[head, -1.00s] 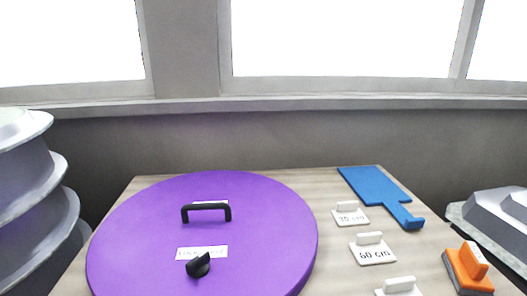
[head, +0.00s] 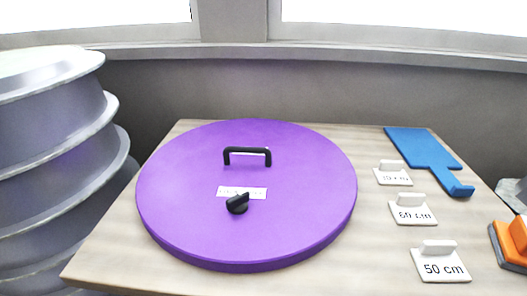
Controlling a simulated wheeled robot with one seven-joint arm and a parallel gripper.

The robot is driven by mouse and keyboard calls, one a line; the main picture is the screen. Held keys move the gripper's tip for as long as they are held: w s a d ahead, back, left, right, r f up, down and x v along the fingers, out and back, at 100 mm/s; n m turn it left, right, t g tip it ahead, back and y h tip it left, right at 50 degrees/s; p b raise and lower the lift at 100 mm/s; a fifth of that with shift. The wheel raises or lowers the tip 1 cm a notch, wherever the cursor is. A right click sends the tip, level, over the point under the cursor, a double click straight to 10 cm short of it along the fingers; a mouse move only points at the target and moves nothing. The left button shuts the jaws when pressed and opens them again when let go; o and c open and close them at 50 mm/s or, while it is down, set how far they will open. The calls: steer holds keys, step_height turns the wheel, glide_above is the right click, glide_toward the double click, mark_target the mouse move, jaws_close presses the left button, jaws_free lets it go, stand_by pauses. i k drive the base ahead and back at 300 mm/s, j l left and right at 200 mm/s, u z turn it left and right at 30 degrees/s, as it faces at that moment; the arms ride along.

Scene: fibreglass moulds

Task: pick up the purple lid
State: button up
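The purple lid (head: 300,215) is a large round disc lying flat on the wooden table, left of the table's middle. A black bar handle (head: 247,151) stands up on its far half. A black knob (head: 238,204) sits nearer the front, beside a white label (head: 242,192) whose text I cannot read. My gripper is not in view.
The light wooden table (head: 375,240) carries several white handled tags at the right, one marked 50 cm (head: 441,265). Stacked grey moulds (head: 55,140) stand left. A wall and windows are behind.

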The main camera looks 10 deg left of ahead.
mark_target(302, 189)
steer(key=j+z, duration=0.5)
steer(key=j, duration=0.45)
steer(key=k+j+z, duration=0.45)
